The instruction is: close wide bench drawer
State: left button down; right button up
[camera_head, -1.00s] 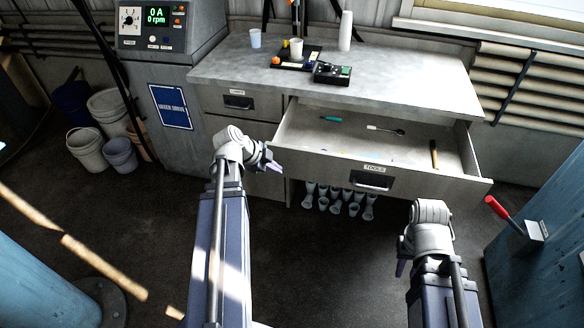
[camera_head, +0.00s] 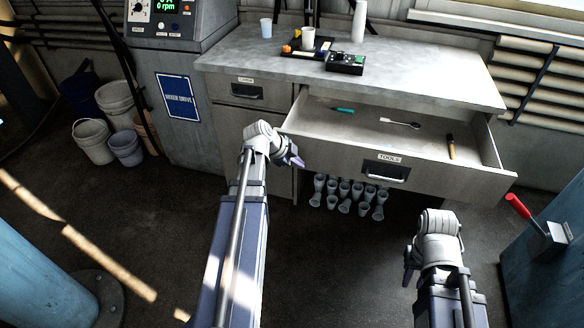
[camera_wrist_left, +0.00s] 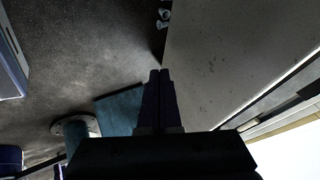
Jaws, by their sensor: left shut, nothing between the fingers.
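The wide bench drawer (camera_head: 340,150), labelled TOOLS, is pulled out of the grey bench and its interior shows. It holds a teal-handled tool (camera_head: 344,110), a spoon-like metal tool (camera_head: 400,123) and a tool with a wooden handle (camera_head: 451,147). Its handle (camera_head: 386,172) sits in the middle of the front panel. My left gripper (camera_head: 298,162) is shut and empty, close to the left end of the drawer front; contact cannot be told. In the left wrist view its fingers (camera_wrist_left: 158,98) are together beside a pale flat panel. My right gripper (camera_head: 407,276) is low in front of the drawer, its fingers mostly hidden.
The bench top (camera_head: 430,75) carries cups, a dark tray and a black control box (camera_head: 345,63). Several grey cups (camera_head: 345,195) stand under the drawer. A blue post with a red lever (camera_head: 518,206) stands at right; buckets (camera_head: 93,142) stand at left.

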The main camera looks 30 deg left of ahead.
aim_at(308, 161)
pick_arm(q)
jog(key=shift+w+a+r, duration=0.1)
jog(key=shift+w+a, duration=0.15)
jog(key=shift+w, duration=0.55)
jog(key=shift+w+a+r, duration=0.1)
jog(key=shift+w+a, duration=0.1)
jog(key=shift+w, duration=0.55)
pick_arm(e)
jog(key=shift+r, duration=0.2)
